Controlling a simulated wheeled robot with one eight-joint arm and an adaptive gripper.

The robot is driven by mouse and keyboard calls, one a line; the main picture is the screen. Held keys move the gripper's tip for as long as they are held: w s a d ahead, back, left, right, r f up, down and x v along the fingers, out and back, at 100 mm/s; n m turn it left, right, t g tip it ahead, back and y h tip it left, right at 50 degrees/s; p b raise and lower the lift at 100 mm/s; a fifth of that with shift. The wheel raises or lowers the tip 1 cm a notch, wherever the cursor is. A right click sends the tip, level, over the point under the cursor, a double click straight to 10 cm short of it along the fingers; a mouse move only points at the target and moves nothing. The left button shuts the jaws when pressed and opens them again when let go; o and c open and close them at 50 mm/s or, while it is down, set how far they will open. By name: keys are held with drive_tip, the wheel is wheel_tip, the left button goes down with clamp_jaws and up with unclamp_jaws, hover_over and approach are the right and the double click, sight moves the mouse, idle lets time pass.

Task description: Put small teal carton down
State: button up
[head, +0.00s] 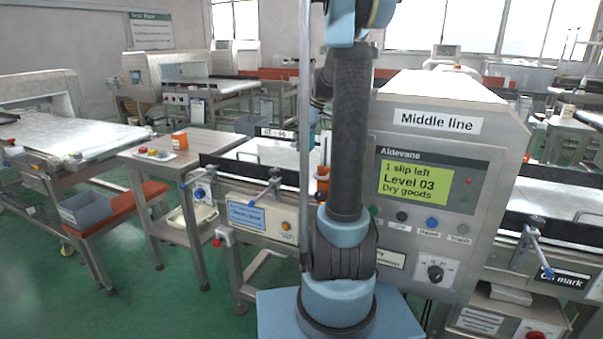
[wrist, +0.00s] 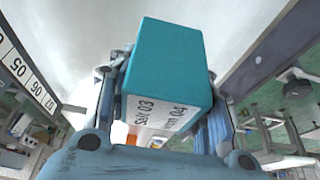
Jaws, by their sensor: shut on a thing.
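The small teal carton (wrist: 167,58) shows large in the middle of the wrist view, with a white printed label on its lower face. My gripper (wrist: 166,105) is shut on it, one finger on each side. The carton is over or close to a pale, smooth surface (wrist: 75,45); I cannot tell whether it touches it. In the head view my arm hides the carton and most of the gripper.
The "Middle line" cabinet (head: 437,122) stands right of my arm, its screen (head: 418,184) reading "1 slip left, Level 03, Dry goods". A steel side table (head: 190,150) at left holds an orange tub (head: 180,140) and a small tray. A grey bin (head: 84,209) sits on a red shelf.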

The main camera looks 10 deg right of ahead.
sight(312, 139)
drive_tip(key=shift+f, duration=4.75)
drive_tip(key=o, duration=1.1)
drive_tip(key=v, duration=1.2)
drive_tip(key=shift+d, duration=0.1)
